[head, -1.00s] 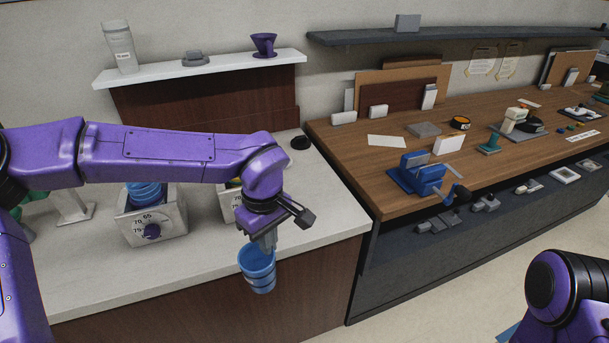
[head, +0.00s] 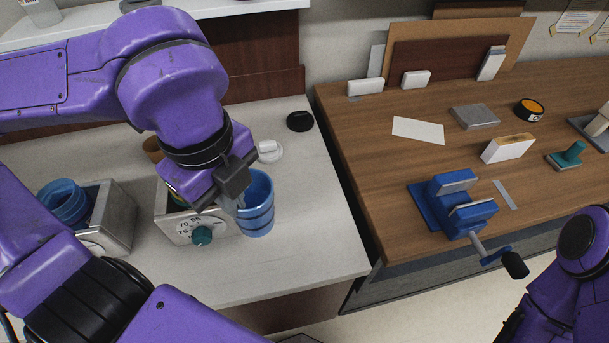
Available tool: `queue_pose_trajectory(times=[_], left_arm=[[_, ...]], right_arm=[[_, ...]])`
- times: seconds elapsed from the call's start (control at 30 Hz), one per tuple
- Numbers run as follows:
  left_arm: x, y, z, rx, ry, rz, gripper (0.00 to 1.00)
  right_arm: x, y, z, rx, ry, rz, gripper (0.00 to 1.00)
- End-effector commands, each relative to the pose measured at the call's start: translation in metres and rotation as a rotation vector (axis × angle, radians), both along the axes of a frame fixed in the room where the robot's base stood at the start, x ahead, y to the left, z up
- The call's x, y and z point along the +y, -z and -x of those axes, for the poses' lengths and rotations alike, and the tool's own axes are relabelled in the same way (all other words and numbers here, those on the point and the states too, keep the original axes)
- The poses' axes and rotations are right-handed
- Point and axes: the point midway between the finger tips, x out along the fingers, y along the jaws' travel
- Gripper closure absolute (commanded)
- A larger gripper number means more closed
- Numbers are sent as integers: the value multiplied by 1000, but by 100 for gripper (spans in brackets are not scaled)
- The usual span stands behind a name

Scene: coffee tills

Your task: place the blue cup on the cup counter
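The blue cup (head: 260,208) is upright over the white counter, near its right front part, with dark bands around it. My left gripper (head: 239,200) is shut on the cup's left wall near the rim; the wrist hides part of the fingers. I cannot tell whether the cup's base touches the white counter (head: 325,235). My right arm shows at the lower right, but its gripper is out of view.
A metal box with a teal dial (head: 201,236) stands close left of the cup. A black round lid (head: 300,121) and a small white item (head: 269,151) lie behind it. A blue vise (head: 452,203) stands on the wooden bench at right. The counter right of the cup is clear.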

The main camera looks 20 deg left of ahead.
Motion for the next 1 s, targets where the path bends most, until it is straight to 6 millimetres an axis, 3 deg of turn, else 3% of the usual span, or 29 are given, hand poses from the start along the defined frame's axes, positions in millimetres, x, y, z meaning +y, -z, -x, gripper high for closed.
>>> queue_pose_trajectory(times=[0.07, 0.17, 0.43, 0.6, 0.8, 1.0], left_arm=[[1, 0, 1, -1, -62, 0, 100], [1, 5, -13, 3, -89, -3, 100], [3, 41, -91, 9, -82, -5, 100], [4, 80, -119, 6, -80, -3, 100], [4, 104, -137, 5, -80, -3, 100], [4, 131, -136, 1, -79, -1, 100]], right_arm=[[0, -1, 0, 1, 0, -1, 57], [0, -5, 1, 1, 0, 0, 57], [0, -25, 0, 1, 0, 0, 57], [0, -28, 0, 1, 0, 0, 57], [0, -32, 0, 1, 0, -1, 57], [0, -32, 0, 1, 0, -1, 57]])
